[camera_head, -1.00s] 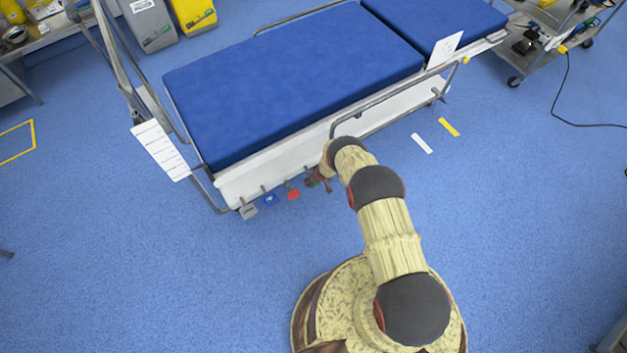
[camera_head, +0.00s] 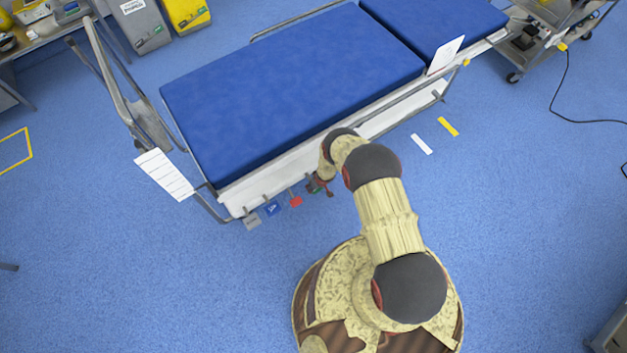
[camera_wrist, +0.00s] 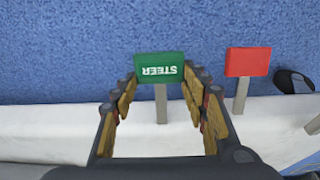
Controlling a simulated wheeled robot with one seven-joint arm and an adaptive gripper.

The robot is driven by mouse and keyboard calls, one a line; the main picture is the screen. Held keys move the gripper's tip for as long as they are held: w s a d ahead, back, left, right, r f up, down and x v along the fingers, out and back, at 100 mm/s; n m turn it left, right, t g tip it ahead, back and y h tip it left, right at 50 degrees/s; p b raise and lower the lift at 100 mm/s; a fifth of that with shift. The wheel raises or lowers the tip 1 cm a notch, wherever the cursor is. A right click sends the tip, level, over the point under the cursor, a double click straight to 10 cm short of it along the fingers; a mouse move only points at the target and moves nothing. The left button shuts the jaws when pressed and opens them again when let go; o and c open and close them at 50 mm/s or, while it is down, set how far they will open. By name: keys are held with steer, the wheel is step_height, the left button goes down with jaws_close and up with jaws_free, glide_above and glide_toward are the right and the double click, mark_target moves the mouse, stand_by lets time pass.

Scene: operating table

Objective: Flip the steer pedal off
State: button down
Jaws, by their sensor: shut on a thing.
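The steer pedal (camera_wrist: 160,67) is a green plate marked STEER, shown upside down in the wrist view, on a grey stem from the bed's white base. My gripper (camera_wrist: 163,80) has a finger on each side of the pedal, near its lower corners, and is shut on it. In the head view my gripper (camera_head: 319,187) is low at the bed's near side, and the pedal is mostly hidden by it.
A red pedal (camera_wrist: 248,62) stands close to the right in the wrist view. In the head view, blue (camera_head: 272,209) and grey (camera_head: 252,222) pedals lie farther left. The bed (camera_head: 300,90) rises just behind my gripper. The floor in front is clear.

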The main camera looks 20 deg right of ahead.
steer(key=shift+w+r+b, duration=0.3)
steer(key=shift+w+r, duration=0.1)
steer(key=shift+r, duration=0.15)
steer(key=shift+w+a+r, duration=0.15)
steer(key=shift+w+r, duration=0.05)
steer(key=shift+w, duration=0.2)
stand_by(0.4)
steer(key=c, duration=1.5)
jaws_free()
steer(key=o, duration=0.5)
steer(key=shift+s+f, duration=0.25)
steer(key=shift+s, duration=0.15)
steer(key=shift+o, duration=0.2)
steer(key=shift+s, duration=0.1)
steer(key=shift+s, duration=0.1)
